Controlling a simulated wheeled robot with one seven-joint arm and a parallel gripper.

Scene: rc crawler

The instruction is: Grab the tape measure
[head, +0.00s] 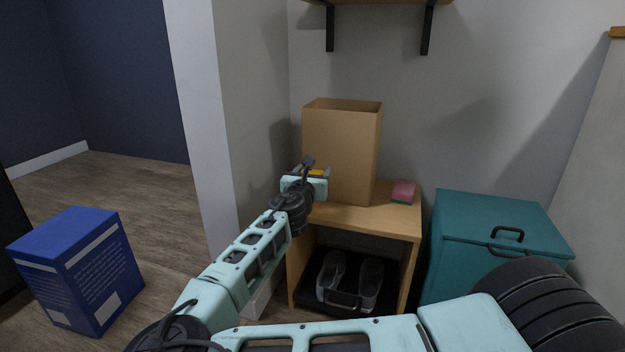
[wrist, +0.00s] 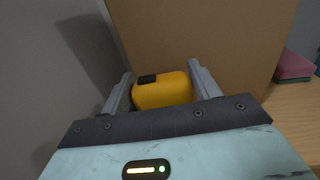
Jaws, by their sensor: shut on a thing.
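The tape measure (wrist: 165,91) is yellow with a black patch on top. In the wrist view it sits between the two grey fingers of my gripper (wrist: 162,88), which is shut on it. In the head view my gripper (head: 318,172) is at the left end of the wooden stand, in front of the cardboard box, and only a sliver of the yellow tape measure (head: 316,172) shows past it. Its underside is hidden, so I cannot tell whether it touches the stand top.
A tall open cardboard box (head: 342,148) stands right behind my gripper on the wooden stand (head: 385,218). A pink and green sponge (head: 403,191) lies to the right. Shoes (head: 350,277) are on the lower level. A teal chest (head: 490,235) stands right, a blue box (head: 78,268) left.

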